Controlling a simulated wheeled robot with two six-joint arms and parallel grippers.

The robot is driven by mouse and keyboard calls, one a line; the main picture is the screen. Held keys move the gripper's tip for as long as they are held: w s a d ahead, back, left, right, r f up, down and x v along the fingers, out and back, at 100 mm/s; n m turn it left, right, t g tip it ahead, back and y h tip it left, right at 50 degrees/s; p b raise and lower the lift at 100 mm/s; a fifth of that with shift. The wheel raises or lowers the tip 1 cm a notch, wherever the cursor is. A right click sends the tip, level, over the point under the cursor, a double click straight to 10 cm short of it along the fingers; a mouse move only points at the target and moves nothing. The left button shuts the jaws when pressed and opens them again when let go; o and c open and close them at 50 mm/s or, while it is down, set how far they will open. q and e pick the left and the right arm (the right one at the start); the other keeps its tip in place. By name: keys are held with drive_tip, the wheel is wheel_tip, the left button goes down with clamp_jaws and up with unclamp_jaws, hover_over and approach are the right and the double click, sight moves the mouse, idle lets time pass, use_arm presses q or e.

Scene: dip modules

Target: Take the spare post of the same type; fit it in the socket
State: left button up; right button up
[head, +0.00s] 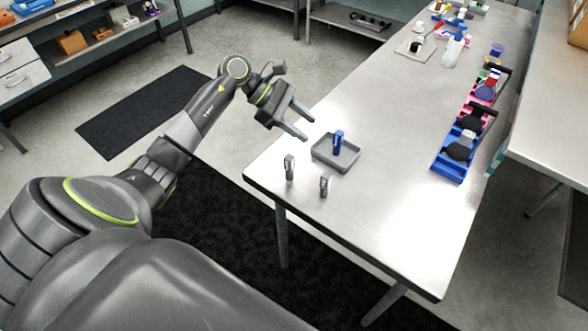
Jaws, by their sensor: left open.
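My left gripper (309,128) is open and empty, with its fingers spread near the left edge of the metal table (390,170). A shallow grey tray (325,157) lies on the table just beyond and below the fingertips. A blue post-like piece (338,139) stands upright in the tray, apart from the fingers. Two small grey upright pieces stand in front of the tray, one at the table edge (289,167) and one to its right (323,186). I cannot tell which piece matches which type, and I cannot make out the socket. My right gripper is out of view.
A row of blue and pink modules (447,166) with dark pieces runs along the table's right side. A white bottle (452,53), a flat plate (414,49) and small items stand at the far end. The table's middle and near right are clear.

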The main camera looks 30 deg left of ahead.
use_arm(q)
drive_tip(key=s+a+r+m+g+y, duration=0.1)
drive_tip(key=a+r+m+g+y, duration=0.15)
drive_tip(key=a+y, duration=0.4)
drive_tip(key=h+b, duration=0.1)
drive_tip(key=b, duration=0.7)
approach(289, 157)
drive_tip(key=shift+g, duration=0.45)
drive_tip(key=x, duration=0.6)
drive_tip(key=shift+w+a+f, duration=0.1)
drive_tip(key=shift+w+f, duration=0.05)
drive_tip(key=shift+w, duration=0.1)
drive_tip(key=shift+f+b, duration=0.3)
drive_tip(key=shift+b, duration=0.05)
drive_tip(key=p+x, duration=0.1)
drive_tip(key=x, duration=0.1)
drive_tip(key=p+x, duration=0.1)
drive_tip(key=x, duration=0.1)
drive_tip(key=shift+w+d, duration=0.15)
drive_tip(key=shift+d, duration=0.2)
drive_tip(key=shift+d+f, duration=0.15)
drive_tip(key=shift+f, duration=0.35)
clamp_jaws()
